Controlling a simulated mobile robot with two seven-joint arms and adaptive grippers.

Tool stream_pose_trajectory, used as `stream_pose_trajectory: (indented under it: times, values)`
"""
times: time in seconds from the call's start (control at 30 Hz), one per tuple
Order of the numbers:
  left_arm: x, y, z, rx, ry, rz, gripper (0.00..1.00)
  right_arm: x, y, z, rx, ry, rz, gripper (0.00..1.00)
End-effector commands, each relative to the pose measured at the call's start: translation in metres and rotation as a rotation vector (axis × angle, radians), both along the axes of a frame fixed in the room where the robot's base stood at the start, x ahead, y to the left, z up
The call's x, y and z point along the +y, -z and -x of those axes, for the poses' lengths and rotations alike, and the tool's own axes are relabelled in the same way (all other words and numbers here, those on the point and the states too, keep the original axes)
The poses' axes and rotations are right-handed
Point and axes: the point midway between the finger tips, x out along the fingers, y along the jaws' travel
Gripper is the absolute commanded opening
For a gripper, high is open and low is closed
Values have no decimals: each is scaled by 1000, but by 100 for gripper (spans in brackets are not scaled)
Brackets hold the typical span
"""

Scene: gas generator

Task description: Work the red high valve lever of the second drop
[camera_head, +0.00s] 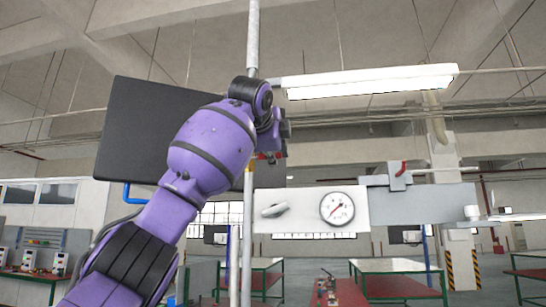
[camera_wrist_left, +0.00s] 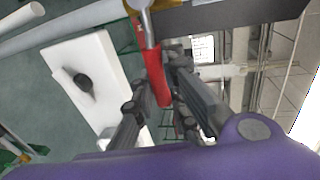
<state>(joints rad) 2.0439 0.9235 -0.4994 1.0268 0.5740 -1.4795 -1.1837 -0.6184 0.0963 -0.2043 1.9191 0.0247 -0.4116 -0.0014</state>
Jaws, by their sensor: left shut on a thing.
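The red valve lever (camera_wrist_left: 156,72) shows in the left wrist view, running from a metal valve body (camera_wrist_left: 140,6) at the top down between the fingers of my left gripper (camera_wrist_left: 166,78). The gripper is shut on the lever. In the head view, my purple left arm reaches up to the vertical grey pipe (camera_head: 248,222), and my left gripper (camera_head: 272,140) is beside it. Only a small red bit of the lever (camera_head: 263,156) shows there; my gripper hides most of it. My right gripper is in neither view.
Another red lever (camera_head: 399,168) is farther right. A dark panel (camera_head: 135,140) is behind my arm.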

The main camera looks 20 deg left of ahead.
Motion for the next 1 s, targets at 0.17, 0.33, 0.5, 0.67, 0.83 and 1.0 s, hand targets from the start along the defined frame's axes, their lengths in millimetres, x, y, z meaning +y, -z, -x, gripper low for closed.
stream_pose_trajectory:
  times: [0.17,0.33,0.5,0.67,0.83,1.0]
  values:
    - [0,3,-2,8,0,-2,30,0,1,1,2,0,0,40]
    - [0,2,-1,5,-1,-1,33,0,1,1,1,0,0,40]
    - [0,1,0,3,0,0,33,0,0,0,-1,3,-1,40]
    - [-4,-3,15,0,1,-2,33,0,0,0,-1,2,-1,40]
    - [-12,-10,49,-1,1,-2,33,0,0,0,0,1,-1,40]
    - [-20,-17,83,0,-1,-2,33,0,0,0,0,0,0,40]
